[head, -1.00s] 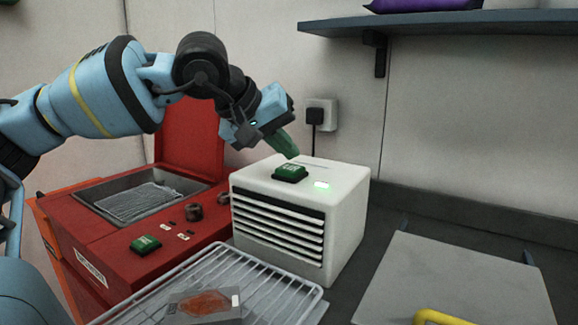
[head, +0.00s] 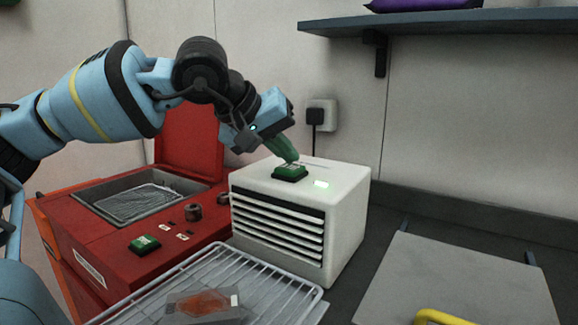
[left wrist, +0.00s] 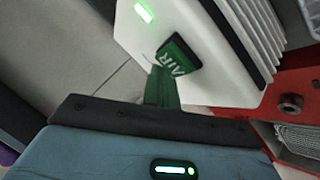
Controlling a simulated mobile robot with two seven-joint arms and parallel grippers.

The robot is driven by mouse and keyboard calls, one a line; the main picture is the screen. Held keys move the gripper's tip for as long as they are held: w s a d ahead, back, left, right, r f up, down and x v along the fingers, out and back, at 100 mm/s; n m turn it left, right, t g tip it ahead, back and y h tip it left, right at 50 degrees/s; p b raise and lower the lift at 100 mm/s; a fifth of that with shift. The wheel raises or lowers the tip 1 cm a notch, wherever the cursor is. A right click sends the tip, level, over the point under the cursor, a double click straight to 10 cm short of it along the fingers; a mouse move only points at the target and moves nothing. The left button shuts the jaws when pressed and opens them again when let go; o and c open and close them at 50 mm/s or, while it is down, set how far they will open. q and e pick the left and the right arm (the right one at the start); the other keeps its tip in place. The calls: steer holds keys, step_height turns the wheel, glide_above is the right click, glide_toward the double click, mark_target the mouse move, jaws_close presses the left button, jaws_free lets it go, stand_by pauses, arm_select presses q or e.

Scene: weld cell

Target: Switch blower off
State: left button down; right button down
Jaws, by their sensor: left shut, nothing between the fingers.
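The blower is a white box (head: 335,222) with dark slats on its front, standing on the dark bench. On its top sit a green rocker switch (head: 290,173) and a lit green lamp (head: 321,184). In the left wrist view the switch (left wrist: 176,56) reads "AIR" and the lamp (left wrist: 144,12) glows. My left gripper (head: 293,160) is shut and empty. It points down, its green fingertips at the back edge of the switch, seemingly touching it. The fingers hide part of the switch in the left wrist view. My right gripper is not in view.
A red machine (head: 110,255) with an open lid, knobs and its own green switch (head: 144,245) stands left of the blower. A wire rack (head: 255,275) with a small piece lies in front. A grey plate (head: 450,285) lies right. A shelf (head: 440,22) hangs above.

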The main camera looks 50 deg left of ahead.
mark_target(285, 168)
arm_select(q)
steer(key=shift+f, duration=0.35)
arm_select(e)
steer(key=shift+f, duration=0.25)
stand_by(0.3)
arm_select(q)
steer(key=shift+r+p, duration=0.5)
steer(key=shift+r, duration=0.3)
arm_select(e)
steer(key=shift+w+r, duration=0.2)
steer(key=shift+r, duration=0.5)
